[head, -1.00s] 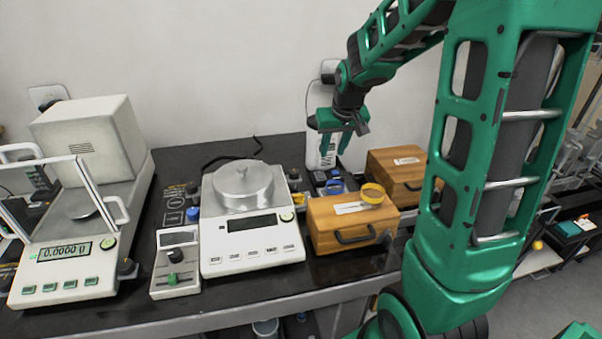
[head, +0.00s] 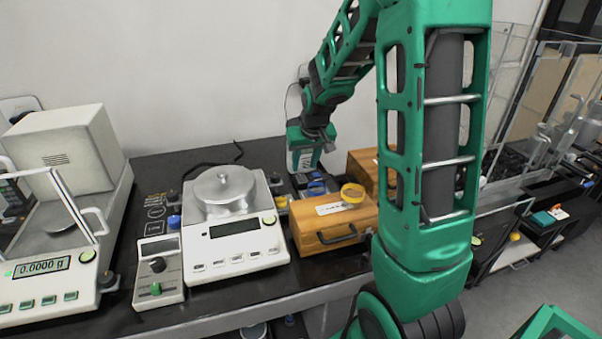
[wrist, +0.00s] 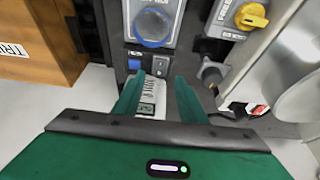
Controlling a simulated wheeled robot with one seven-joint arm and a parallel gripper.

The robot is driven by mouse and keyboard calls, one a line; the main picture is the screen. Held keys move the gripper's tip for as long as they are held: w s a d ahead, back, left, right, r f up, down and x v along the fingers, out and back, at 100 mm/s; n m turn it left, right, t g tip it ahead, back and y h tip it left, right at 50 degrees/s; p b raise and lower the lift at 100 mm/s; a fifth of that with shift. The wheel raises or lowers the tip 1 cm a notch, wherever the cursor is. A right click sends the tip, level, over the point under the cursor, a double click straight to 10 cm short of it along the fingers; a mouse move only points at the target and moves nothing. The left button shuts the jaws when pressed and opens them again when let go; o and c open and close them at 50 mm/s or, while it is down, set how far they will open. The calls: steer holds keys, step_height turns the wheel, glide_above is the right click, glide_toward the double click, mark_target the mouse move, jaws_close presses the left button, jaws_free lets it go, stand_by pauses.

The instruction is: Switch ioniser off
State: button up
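My gripper (wrist: 158,95) is open, its two green fingers apart and pointing down. In the head view my gripper (head: 308,150) is at the back of the bench, near the wall and behind the front wooden box. No label reading ioniser is legible. The blue switch lies beyond the fingertips, slightly left of the gap. A pale item with a small display (wrist: 147,108) shows between the fingers; whether they touch it is unclear.
A small control unit (head: 158,272) with a green knob is left of the balance. An enclosed balance (head: 75,150) stands far left.

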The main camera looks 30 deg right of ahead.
mark_target(302, 176)
steer(key=shift+x, duration=2.7)
jaws_close()
